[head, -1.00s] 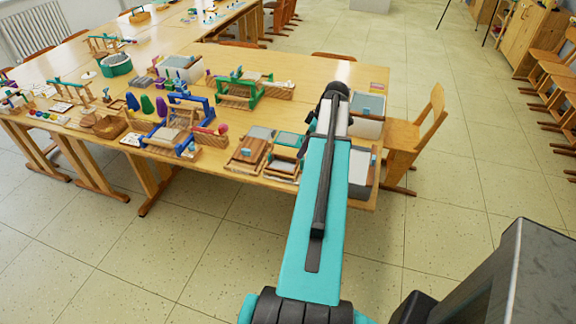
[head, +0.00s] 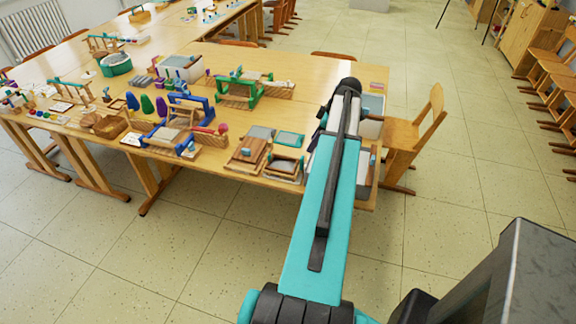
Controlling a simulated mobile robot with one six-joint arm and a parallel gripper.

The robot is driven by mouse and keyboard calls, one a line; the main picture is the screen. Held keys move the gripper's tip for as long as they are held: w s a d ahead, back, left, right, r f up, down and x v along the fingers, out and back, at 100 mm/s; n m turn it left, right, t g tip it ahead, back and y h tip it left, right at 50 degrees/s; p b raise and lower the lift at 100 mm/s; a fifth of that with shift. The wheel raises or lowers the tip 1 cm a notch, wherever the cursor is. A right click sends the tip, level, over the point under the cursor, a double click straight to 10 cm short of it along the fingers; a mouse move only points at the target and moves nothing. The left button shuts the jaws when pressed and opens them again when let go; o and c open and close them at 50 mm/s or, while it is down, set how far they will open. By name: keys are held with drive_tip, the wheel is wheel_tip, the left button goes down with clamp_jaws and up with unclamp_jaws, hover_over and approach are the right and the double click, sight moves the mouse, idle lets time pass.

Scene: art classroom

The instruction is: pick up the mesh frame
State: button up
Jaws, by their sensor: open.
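Several flat frames with grey or green panels lie at the right end of the near table. I cannot tell which is the mesh frame. One has a teal-green panel (head: 290,139), one a grey panel and wooden rim (head: 284,167), and a grey flat one (head: 261,132) lies behind. My teal and black arm reaches over the table's right end, just right of these frames. Only small dark and light parts of my wrist show at the arm's left edge. My gripper's fingers are hidden behind the arm.
A wooden board with a blue-grey block (head: 247,152), a blue wooden stand (head: 187,110) and a green stand (head: 237,90) crowd the table (head: 310,70). White bins (head: 372,104) stand at the right end, partly behind my arm. A wooden chair (head: 412,140) is close on the right.

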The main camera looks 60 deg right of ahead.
sight(302, 157)
drive_tip(key=shift+p+x, duration=0.85)
drive_tip(key=shift+x, duration=2.45)
drive_tip(key=shift+f, duration=0.1)
drive_tip(key=shift+p+x, duration=1.1)
drive_tip(key=shift+x, duration=0.1)
drive_tip(key=shift+p+x, duration=0.45)
drive_tip(key=shift+x, duration=0.9)
drive_tip(key=shift+w, duration=0.1)
clamp_jaws()
drive_tip(key=shift+r+b, duration=1.9)
drive_tip(key=shift+r, duration=3.2)
drive_tip(key=shift+w, duration=0.1)
